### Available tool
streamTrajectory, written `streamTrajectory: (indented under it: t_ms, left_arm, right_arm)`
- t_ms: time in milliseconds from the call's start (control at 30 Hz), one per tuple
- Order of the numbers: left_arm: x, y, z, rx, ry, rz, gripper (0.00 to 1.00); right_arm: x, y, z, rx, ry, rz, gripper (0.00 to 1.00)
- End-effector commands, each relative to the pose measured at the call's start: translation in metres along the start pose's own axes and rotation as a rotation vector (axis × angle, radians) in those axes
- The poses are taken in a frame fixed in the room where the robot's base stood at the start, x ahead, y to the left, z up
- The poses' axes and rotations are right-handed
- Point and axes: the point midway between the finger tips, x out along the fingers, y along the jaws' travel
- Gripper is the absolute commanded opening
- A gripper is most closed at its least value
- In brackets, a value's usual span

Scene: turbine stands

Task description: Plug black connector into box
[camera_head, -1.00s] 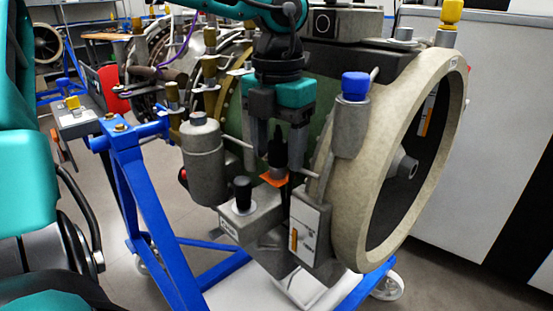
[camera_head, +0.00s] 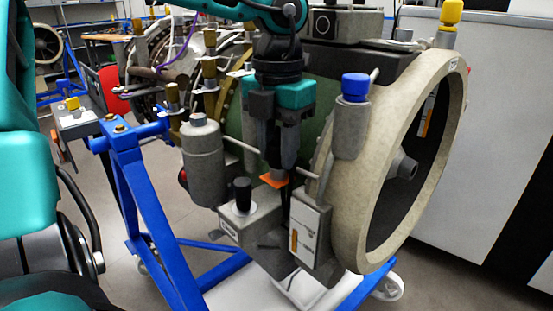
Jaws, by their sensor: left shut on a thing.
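My left gripper (camera_head: 281,160) hangs fingers-down in the middle of the head view, in front of the turbine. It is shut on the black connector, whose dark body is mostly hidden between the fingers. The connector's orange collar (camera_head: 275,181) shows just below the fingertips. The grey box (camera_head: 253,222) is low on the turbine stand, below and slightly left of the gripper, with a black upright plug (camera_head: 242,196) on its top. I cannot tell whether the connector touches the box. My right gripper is not in view.
A grey cylinder (camera_head: 203,152) stands left of the gripper. A blue-capped fitting (camera_head: 353,115) and the turbine's large beige ring (camera_head: 420,170) are to the right. A white-faced box (camera_head: 305,232) sits close below. The blue stand frame (camera_head: 150,215) is at lower left.

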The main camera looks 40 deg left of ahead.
Motion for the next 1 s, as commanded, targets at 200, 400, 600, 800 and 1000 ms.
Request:
streamTrajectory:
  t_ms: [200,400,600,800,1000]
  left_arm:
    - [-0.005,0.000,0.000,0.001,0.000,0.000,0.00]
    - [-0.010,0.000,0.000,0.001,0.000,0.000,0.00]
    - [-0.012,0.000,0.000,0.001,0.000,0.000,0.00]
    - [-0.014,0.000,0.000,0.001,0.000,0.000,0.00]
    - [-0.025,0.000,0.000,0.001,-0.001,0.001,0.00]
  right_arm:
    - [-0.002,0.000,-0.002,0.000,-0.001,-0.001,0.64]
    - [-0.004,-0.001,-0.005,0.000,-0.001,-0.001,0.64]
    - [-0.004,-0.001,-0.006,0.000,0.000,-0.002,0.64]
    - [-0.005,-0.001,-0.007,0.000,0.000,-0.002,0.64]
    - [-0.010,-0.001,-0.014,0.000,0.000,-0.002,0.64]
